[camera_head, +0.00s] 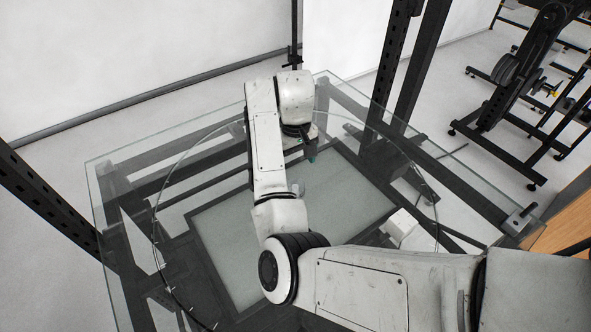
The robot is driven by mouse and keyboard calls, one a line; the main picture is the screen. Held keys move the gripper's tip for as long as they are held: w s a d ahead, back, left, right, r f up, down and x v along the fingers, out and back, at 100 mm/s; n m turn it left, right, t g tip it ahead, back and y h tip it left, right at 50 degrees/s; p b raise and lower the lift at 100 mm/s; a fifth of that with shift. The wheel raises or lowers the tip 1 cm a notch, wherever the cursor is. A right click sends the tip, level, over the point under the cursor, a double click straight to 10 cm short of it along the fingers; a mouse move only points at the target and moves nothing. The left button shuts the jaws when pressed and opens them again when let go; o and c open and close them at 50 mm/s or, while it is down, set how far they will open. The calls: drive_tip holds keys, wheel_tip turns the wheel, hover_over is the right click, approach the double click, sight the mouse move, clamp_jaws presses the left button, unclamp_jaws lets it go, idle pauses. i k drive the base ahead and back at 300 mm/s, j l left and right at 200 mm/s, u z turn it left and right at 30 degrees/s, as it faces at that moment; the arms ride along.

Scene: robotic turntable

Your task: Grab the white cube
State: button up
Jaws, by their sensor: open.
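A white cube (402,227) sits on the glass tabletop (118,172), right of centre and just behind my forearm. Its lower part is close to the edge of my arm in the picture. My gripper (309,154) hangs at the end of my arm over the far middle of the glass. It is small in this view and partly hidden by my wrist, with a bit of green at its tip. It is open, and I see nothing in it. It is apart from the cube, which lies nearer and to the right.
A round glass disc (163,205) lies over the dark table frame. Dark perforated posts (398,60) rise at the far right edge, and another post (45,198) stands at the left. Gym-like equipment (510,75) stands on the floor at the right. My arm covers much of the table's near side.

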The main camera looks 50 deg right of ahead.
sight(401, 224)
drive_tip(key=k, duration=1)
